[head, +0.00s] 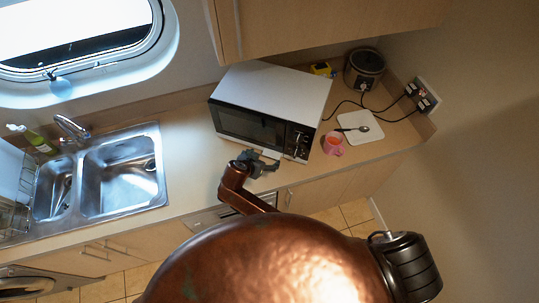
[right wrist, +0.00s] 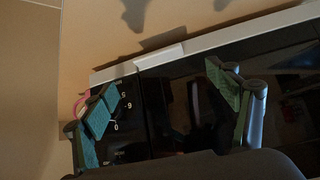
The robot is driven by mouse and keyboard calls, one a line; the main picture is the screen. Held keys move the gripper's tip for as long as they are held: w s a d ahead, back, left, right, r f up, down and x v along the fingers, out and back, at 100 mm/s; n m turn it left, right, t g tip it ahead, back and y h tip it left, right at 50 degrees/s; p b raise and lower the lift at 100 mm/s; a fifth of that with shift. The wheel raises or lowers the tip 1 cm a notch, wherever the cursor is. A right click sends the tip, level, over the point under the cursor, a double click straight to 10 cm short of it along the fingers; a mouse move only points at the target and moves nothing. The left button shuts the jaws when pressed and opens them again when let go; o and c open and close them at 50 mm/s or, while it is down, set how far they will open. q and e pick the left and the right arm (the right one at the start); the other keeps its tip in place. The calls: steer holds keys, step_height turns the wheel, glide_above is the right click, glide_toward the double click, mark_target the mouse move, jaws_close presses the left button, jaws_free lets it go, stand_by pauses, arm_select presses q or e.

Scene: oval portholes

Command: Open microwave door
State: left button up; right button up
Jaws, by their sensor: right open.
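The microwave (head: 283,92) stands on the counter, white on top with a dark front. Its dark door (head: 248,128) looks shut, with the control panel (head: 297,142) at the right end of the front. My right gripper (head: 258,164) is just in front of the microwave, near the door's panel end. In the right wrist view the right gripper (right wrist: 166,108) is open, its teal-padded fingers wide apart and nothing visible between them. One finger covers part of the dial panel; the other is over the dark door (right wrist: 290,62). I cannot tell whether either touches. My left gripper is out of view.
A pink cup (head: 333,143) stands right of the microwave, beside a white board (head: 360,127) with a spoon. A cooker (head: 364,69) is behind them. The sink (head: 122,176) is at left; the counter between sink and microwave is clear. A cupboard (head: 320,28) hangs above.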

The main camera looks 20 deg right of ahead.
mark_target(271, 154)
steer(key=shift+p+x, duration=0.6)
steer(key=shift+x, duration=3)
steer(key=shift+s, duration=0.1)
steer(key=c, duration=1.7)
